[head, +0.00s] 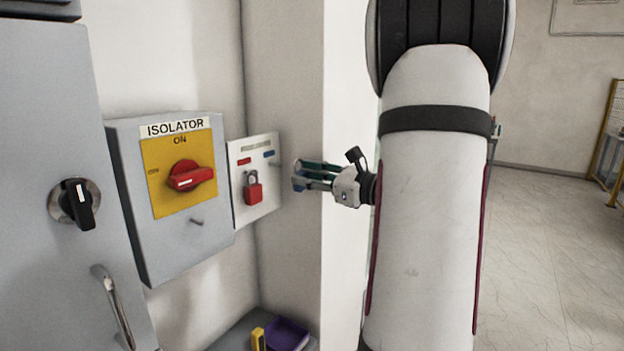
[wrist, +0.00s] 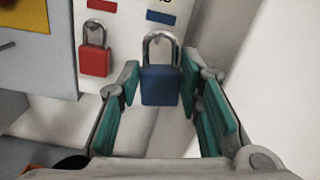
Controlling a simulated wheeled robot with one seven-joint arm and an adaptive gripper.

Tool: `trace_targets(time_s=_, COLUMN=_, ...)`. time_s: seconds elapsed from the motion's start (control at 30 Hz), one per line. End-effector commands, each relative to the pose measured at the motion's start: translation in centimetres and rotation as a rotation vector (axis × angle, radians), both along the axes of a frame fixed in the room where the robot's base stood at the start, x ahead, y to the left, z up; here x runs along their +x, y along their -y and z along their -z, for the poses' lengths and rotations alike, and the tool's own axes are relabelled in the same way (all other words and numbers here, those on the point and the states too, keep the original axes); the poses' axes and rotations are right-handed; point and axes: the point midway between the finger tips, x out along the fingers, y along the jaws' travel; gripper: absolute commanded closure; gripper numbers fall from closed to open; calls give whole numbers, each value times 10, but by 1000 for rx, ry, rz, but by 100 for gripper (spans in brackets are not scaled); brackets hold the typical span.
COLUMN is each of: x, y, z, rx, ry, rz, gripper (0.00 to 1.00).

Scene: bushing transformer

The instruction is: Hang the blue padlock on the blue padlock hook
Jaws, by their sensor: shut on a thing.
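The blue padlock (wrist: 160,86) is upright between the teal fingers of my gripper (wrist: 160,76), with its grey shackle upward. In the head view my gripper (head: 300,176) is just right of the white padlock board (head: 262,200), with a small gap. The padlock is small and partly hidden by the fingers there. The blue label (head: 269,153) is at the board's upper right, and a small hook (head: 275,165) sticks out below it. In the wrist view the shackle overlaps the area below the blue label (wrist: 160,17), and I cannot make out the hook there.
A red padlock (head: 253,190) hangs on the board under the red label (head: 244,161). The grey isolator box (head: 199,245) with its red handle (head: 192,178) is left of the board. A purple tray (head: 288,335) sits below. A wall column stands behind my gripper.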

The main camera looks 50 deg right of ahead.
Motion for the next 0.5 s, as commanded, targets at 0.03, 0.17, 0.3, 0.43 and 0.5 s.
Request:
trace_targets(time_s=0.03, x=4, y=0, z=1, rx=-1, ry=1, rz=-1, gripper=97)
trace_targets(time_s=0.17, x=11, y=-1, z=1, rx=0, ry=2, rz=0, gripper=97)
trace_targets(time_s=0.3, x=18, y=-1, z=2, rx=0, ry=1, rz=0, gripper=97)
trace_targets(time_s=0.43, x=25, y=-2, z=3, rx=0, ry=1, rz=0, gripper=97)
trace_targets(time_s=0.5, x=29, y=-3, z=3, rx=0, ry=1, rz=-1, gripper=97)
